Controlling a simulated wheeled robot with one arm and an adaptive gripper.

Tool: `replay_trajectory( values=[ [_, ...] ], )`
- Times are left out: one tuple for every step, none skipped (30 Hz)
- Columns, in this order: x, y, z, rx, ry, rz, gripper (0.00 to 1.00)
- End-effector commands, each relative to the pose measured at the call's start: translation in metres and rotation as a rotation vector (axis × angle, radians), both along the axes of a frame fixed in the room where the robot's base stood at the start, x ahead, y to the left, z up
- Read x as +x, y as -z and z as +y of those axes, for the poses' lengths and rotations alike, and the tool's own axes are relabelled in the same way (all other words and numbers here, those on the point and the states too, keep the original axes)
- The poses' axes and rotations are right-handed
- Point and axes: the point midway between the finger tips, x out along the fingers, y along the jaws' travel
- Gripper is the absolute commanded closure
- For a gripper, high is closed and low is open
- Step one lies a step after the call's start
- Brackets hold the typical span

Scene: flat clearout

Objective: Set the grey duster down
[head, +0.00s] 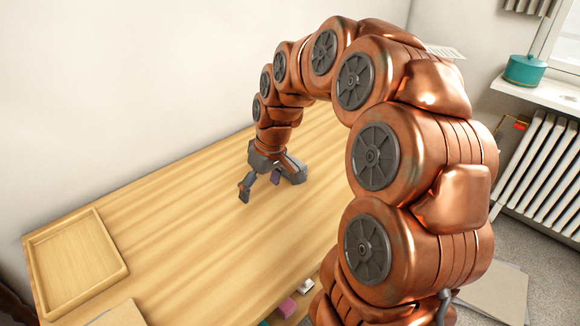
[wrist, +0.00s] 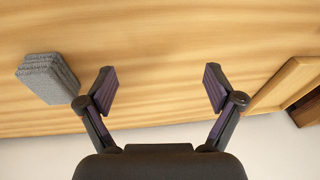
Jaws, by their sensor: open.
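The grey duster (head: 295,173) lies on the wooden table (head: 190,220), just right of my gripper in the head view. In the wrist view the duster (wrist: 48,77) looks like a small stack of folded grey cloth, left of the left finger and outside the jaws. My gripper (head: 260,186) is low over the table with its fingers spread. In the wrist view my gripper (wrist: 160,88) is open, with only bare table between the fingers.
A shallow wooden tray (head: 75,262) sits at the table's left end; its edge shows at right in the wrist view (wrist: 282,88). A white wall runs behind the table. A pink item (head: 287,307) shows by the front edge. The table between tray and gripper is clear.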

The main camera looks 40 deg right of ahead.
Motion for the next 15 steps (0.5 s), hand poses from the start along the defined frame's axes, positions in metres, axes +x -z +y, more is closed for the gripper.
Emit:
replay_trajectory(
  values=[
    [0.017,-0.001,-0.021,0.002,0.013,-0.031,0.08],
    [0.027,-0.002,-0.033,-0.002,0.015,-0.052,0.08],
    [0.038,0.000,-0.050,-0.008,0.021,-0.076,0.08],
    [0.045,0.000,-0.063,-0.013,0.025,-0.093,0.08],
    [0.052,-0.001,-0.075,-0.018,0.030,-0.111,0.08],
    [0.060,0.000,-0.092,-0.025,0.037,-0.131,0.08],
    [0.065,0.002,-0.103,-0.030,0.042,-0.143,0.08],
    [0.068,0.003,-0.114,-0.036,0.045,-0.154,0.08],
    [0.073,0.003,-0.127,-0.044,0.052,-0.169,0.08],
    [0.076,0.003,-0.136,-0.051,0.055,-0.179,0.08],
    [0.079,0.004,-0.145,-0.057,0.061,-0.188,0.08],
    [0.081,0.005,-0.155,-0.064,0.064,-0.197,0.08],
    [0.083,0.006,-0.161,-0.067,0.067,-0.203,0.08],
    [0.084,0.006,-0.165,-0.071,0.069,-0.208,0.08],
    [0.085,0.007,-0.170,-0.075,0.072,-0.211,0.08]
  ],
)
